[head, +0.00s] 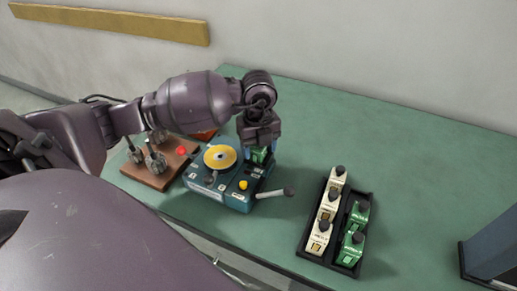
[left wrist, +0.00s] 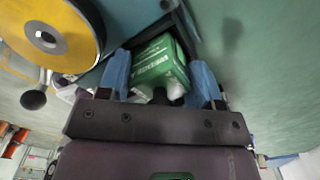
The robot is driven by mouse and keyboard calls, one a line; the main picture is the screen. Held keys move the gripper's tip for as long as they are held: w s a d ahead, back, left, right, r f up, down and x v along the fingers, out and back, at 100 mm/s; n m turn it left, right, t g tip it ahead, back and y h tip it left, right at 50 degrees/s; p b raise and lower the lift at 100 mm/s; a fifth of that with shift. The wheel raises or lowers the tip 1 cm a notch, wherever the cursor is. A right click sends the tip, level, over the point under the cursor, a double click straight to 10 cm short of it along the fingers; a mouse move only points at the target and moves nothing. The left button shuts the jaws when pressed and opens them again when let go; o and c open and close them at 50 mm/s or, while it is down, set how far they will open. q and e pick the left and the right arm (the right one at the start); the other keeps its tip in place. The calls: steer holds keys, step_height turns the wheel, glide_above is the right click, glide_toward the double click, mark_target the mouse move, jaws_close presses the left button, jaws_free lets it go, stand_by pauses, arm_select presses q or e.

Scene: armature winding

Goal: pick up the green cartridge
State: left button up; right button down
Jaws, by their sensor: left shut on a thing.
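The green cartridge (left wrist: 160,64) is between the blue fingers of my left gripper (left wrist: 161,82) in the left wrist view. The gripper is shut on it. In the head view my left gripper (head: 259,146) points down at the right back of the blue winding machine (head: 228,199), with a bit of the green cartridge (head: 259,156) showing below it. In the left wrist view the cartridge sits at a dark-edged slot beside the machine's yellow disc (left wrist: 48,36). Whether it is still seated in the slot I cannot tell. My right gripper is not in view.
A black tray (head: 305,236) on the green table (head: 420,150) holds several cream and green cartridges. A brown wooden block (head: 146,178) with metal parts stands left of the machine. A dark blue-grey box (head: 492,250) is at the right edge. The table's back middle is clear.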

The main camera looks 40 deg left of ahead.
arm_select(q)
step_height(320, 180, up, 11)
steer(key=shift+f+p, duration=0.2)
steer(key=shift+p, duration=0.75)
step_height(320, 180, up, 9)
steer(key=p, duration=0.1)
steer(key=shift+r, duration=0.2)
steer(key=shift+f, duration=0.1)
